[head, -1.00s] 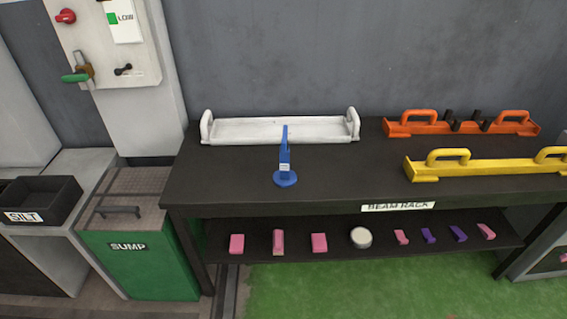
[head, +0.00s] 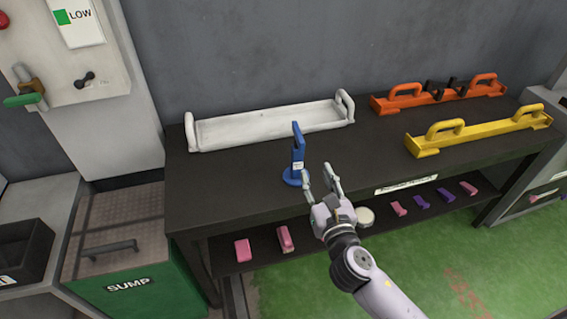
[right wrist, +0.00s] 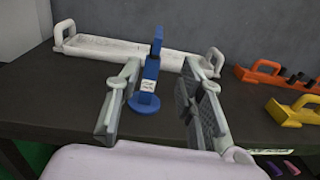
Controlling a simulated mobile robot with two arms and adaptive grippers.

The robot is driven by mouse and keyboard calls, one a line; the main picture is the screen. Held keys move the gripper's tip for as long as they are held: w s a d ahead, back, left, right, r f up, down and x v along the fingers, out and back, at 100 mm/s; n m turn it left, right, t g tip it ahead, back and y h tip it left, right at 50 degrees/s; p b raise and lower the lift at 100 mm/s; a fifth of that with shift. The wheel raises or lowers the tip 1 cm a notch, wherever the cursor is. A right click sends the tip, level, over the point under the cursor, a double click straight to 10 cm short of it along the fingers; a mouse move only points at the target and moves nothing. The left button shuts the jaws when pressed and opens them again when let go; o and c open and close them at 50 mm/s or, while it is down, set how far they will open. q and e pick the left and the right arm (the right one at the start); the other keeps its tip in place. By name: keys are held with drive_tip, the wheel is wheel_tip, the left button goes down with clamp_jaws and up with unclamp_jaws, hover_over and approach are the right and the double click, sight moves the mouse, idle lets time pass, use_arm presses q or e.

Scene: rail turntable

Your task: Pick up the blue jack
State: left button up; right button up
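The blue jack (head: 298,158) stands upright on the dark rack top, on a round base, with a white label on its body. In the right wrist view the jack (right wrist: 150,80) shows between my open fingers, beyond their tips or near them; I cannot tell the exact depth. My right gripper (head: 320,179) is open and empty, just in front and to the right of the jack in the head view. Its two fingers also show in the right wrist view (right wrist: 158,80). My left gripper is not in view.
A white tray-like beam (head: 270,127) lies behind the jack. An orange beam (head: 440,95) and a yellow beam (head: 480,132) lie to the right. Pink and purple blocks sit on the lower shelf (head: 265,261). The green sump box (head: 130,290) stands left.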

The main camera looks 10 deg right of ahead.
drive_tip(key=shift+w+d+p, duration=0.2)
drive_tip(key=shift+w+p, duration=0.25)
drive_tip(key=shift+w, duration=8.2)
clamp_jaws()
drive_tip(key=shift+s, duration=0.1)
